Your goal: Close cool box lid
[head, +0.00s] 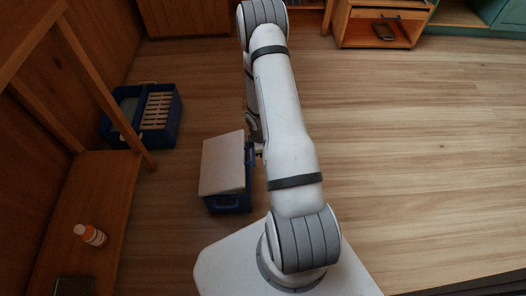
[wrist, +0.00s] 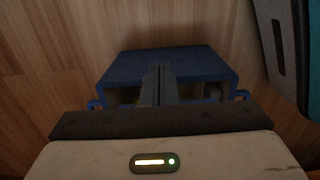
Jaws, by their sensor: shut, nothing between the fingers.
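The cool box has a pale lid (head: 222,165) and a blue body (head: 229,203) and stands on the floor left of my arm in the head view. The lid covers the top of the body from this angle; I cannot tell whether it is fully down. In the wrist view a blue part of the box (wrist: 165,66) lies ahead, with a darker recess below it and blue loops at both sides. My gripper (wrist: 159,72) is shut and empty, its fingertips over this blue part; contact is unclear. In the head view my arm mostly hides the gripper.
A blue crate (head: 171,127) with slatted contents stands behind the box to the left. A wooden bench (head: 100,205) with an orange-and-white bottle (head: 90,235) runs along the left. A wooden unit (head: 359,37) holds a dark object at the back. The floor right of my arm is clear.

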